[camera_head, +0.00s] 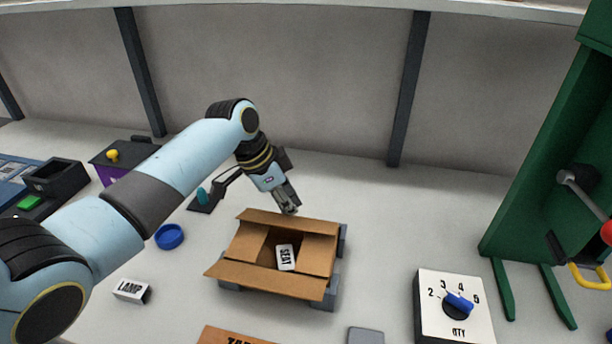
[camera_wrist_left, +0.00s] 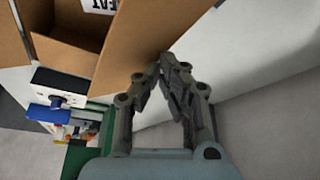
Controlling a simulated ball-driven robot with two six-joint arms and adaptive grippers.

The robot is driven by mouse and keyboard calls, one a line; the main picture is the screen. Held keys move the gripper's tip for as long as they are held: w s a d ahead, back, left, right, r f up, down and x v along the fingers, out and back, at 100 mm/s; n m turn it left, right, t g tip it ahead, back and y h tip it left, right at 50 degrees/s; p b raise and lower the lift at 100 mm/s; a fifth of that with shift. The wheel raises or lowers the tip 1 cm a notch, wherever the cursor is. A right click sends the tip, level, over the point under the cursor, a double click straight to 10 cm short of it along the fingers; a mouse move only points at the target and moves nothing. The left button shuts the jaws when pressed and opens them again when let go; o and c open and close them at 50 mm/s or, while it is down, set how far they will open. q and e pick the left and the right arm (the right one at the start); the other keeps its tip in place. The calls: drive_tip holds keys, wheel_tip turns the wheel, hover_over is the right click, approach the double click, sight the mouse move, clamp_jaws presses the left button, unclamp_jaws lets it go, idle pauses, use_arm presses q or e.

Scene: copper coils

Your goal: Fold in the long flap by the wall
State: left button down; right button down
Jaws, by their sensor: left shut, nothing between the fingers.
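An open brown cardboard box (camera_head: 240,240) stands on the bench in the head view, with a white block marked SEAT (camera_head: 286,257) inside. Its long flap by the wall (camera_head: 305,226) is not folded over the opening; it is the broad brown panel in the left wrist view (camera_wrist_left: 150,35). The long near flap (camera_head: 262,280) spreads outward. The short left flap (camera_head: 250,242) and right flap (camera_head: 318,255) appear turned in. My left gripper (camera_head: 291,209) is shut and empty, its fingertips (camera_wrist_left: 156,70) at the wall-side flap's outer edge; I cannot tell whether they touch. My right gripper is not in view.
Grey holders (camera_head: 331,292) stand at the box's corners. A dial box marked QTY (camera_head: 455,325) and a green frame (camera_head: 540,170) stand right. A blue round dish (camera_head: 169,237) and a LAMP block (camera_head: 131,291) lie left. The wall rises behind the bench.

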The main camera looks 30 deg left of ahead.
sight(284, 221)
use_arm(q)
drive_tip(key=shift+s+r, duration=0.1)
drive_tip(key=shift+s, duration=0.15)
drive_tip(key=shift+s+d+f+p, duration=0.2)
drive_tip(key=shift+s+p, duration=0.2)
drive_tip(key=shift+s, duration=0.15)
drive_tip(key=shift+s+d+f+p, duration=0.1)
drive_tip(key=shift+s+f+p, duration=0.1)
drive_tip(key=shift+s+p, duration=0.25)
drive_tip(key=shift+s+f, duration=0.1)
drive_tip(key=shift+s, duration=0.1)
drive_tip(key=shift+s+d+f, duration=0.1)
drive_tip(key=shift+f, duration=0.05)
drive_tip(key=shift+s+f, duration=0.15)
drive_tip(key=shift+f, duration=0.1)
